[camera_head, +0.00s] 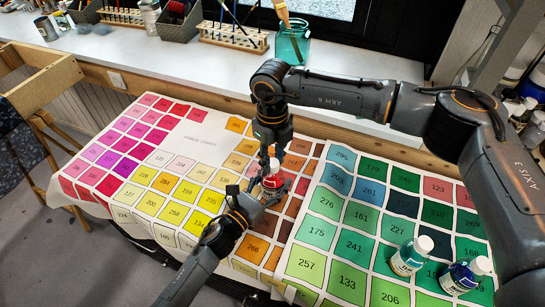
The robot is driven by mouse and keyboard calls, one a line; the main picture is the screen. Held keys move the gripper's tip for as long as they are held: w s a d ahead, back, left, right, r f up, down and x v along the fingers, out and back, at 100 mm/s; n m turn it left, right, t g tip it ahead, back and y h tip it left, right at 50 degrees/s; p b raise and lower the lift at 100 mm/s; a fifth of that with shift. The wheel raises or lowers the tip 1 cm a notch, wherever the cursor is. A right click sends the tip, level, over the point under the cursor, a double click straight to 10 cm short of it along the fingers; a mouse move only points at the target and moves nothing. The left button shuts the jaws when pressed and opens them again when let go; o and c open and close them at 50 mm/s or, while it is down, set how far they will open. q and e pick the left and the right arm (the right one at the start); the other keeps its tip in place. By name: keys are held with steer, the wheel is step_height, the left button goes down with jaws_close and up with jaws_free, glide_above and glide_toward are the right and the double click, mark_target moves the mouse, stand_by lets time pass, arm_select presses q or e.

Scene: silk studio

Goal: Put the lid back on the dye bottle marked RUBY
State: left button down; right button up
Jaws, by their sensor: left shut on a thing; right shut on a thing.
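A small bottle with red contents (273,181) is between my two grippers over the colour charts; its label is too small to read. My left gripper (265,184) is shut on the bottle's body from the lower left. A pale lid (274,164) shows at the bottle's top. My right gripper (272,157) points down from above and is shut on the lid. The fingers partly hide both, so I cannot tell whether the lid is seated or just above the neck.
Two bottles with white lids, one teal (408,258) and one dark blue (462,276), stand on the green chart (340,232) at lower right. Brush racks (232,36) and a green glass jar (292,43) stand on the back ledge.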

steer(key=m, duration=1.9)
steer(key=shift+m, duration=0.4)
steer(key=m, duration=0.6)
steer(key=shift+m, duration=0.4)
steer(key=o, duration=0.7)
steer(key=shift+o, duration=0.2)
step_height(320, 180, up, 12)
